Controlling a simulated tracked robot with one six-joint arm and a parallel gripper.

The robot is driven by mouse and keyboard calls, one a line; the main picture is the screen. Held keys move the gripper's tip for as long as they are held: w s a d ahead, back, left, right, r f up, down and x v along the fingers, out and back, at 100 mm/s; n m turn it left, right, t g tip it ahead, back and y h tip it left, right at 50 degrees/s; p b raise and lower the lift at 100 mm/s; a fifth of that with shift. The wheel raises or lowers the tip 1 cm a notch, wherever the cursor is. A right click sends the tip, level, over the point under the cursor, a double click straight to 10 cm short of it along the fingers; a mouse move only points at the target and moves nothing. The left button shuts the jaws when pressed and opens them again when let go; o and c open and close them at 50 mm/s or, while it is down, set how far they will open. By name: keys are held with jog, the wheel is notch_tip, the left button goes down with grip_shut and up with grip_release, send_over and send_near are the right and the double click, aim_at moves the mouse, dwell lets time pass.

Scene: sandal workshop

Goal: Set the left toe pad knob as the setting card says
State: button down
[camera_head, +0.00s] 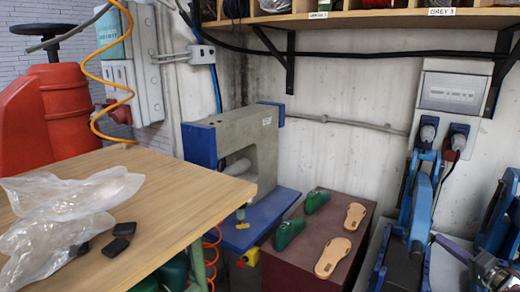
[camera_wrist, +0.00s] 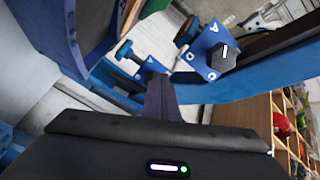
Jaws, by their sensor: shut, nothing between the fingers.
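My gripper (camera_wrist: 157,82) shows in the wrist view as a dark purple bar of closed fingers, empty, reaching up among blue machine parts. In the head view my gripper (camera_head: 440,240) is at the lower right, close to a blue press (camera_head: 422,205). In the wrist view a dark knob (camera_wrist: 223,58) with a white pointer line sits on a blue lettered plate, up and right of my fingertips and apart from them. I cannot tell which knob is the left one. I cannot make out a setting card.
A wooden table (camera_head: 150,215) with a plastic bag (camera_head: 70,210) stands at the left. A dark red box (camera_head: 310,255) carries sandal soles and green lasts. Another blue machine (camera_head: 500,225) stands at the right edge. A grey and blue machine (camera_head: 262,150) stands in the middle.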

jog(key=x, duration=0.6)
jog(key=shift+w+d, duration=0.1)
jog(key=shift+w, duration=0.05)
dwell(0.9)
jog(key=shift+d+f, duration=0.3)
jog(key=shift+f, duration=0.45)
jog(key=shift+w+d+f, duration=0.2)
jog(key=shift+d+f, duration=0.1)
dwell(0.8)
jog(key=shift+s+a+f, duration=0.1)
jog(key=shift+a+f, duration=0.1)
jog(key=shift+f, duration=0.15)
jog(key=shift+s, duration=0.1)
jog(key=shift+v, duration=2.95)
